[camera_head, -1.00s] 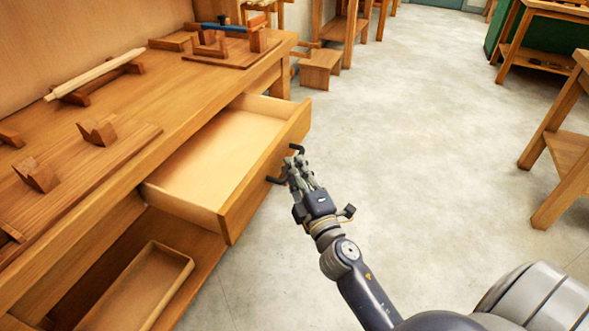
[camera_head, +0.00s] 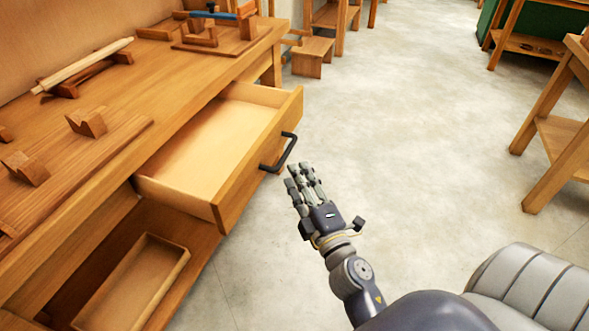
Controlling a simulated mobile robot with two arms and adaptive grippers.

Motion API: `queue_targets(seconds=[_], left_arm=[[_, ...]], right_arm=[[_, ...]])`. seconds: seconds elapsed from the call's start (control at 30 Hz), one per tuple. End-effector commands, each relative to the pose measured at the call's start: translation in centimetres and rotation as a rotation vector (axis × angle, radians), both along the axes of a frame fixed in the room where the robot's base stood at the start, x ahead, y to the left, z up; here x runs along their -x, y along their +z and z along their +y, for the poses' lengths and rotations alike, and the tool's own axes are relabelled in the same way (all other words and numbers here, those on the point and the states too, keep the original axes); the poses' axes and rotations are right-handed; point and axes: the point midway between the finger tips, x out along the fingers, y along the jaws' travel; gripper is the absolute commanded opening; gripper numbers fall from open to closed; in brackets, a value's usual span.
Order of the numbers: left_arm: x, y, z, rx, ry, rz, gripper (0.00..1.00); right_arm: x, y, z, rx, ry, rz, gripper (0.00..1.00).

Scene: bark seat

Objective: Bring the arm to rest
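My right gripper (camera_head: 305,184) is in the middle of the head view, over the floor. Its fingers point up and look spread apart, with nothing between them. It is just to the right of the black drawer handle (camera_head: 279,153), with a small gap showing between them. The wooden drawer (camera_head: 245,165) is pulled out of the workbench and looks empty. My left gripper is not in view.
The workbench (camera_head: 190,100) fills the left side, with wooden blocks and a pale rod (camera_head: 85,65) on top. An open wooden tray (camera_head: 135,285) is on the lower shelf. A wooden stand (camera_head: 555,125) is at the right. The floor (camera_head: 410,120) between is clear.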

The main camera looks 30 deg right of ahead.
Motion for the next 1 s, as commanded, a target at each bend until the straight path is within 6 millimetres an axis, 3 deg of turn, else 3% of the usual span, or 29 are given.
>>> queue_targets(seconds=[0.73, 0.87, 1.0], left_arm=[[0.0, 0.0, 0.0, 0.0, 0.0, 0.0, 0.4], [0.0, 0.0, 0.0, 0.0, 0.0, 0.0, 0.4], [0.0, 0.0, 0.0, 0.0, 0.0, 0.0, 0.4]], right_arm=[[0.7, -0.1, -0.2, -0.01, -0.008, 0.001, 0.31], [1.1, -0.2, -1.5, -0.105, -0.064, 0.017, 0.31], [2.2, -1.5, -3.8, -0.318, -0.175, 0.074, 0.31]])
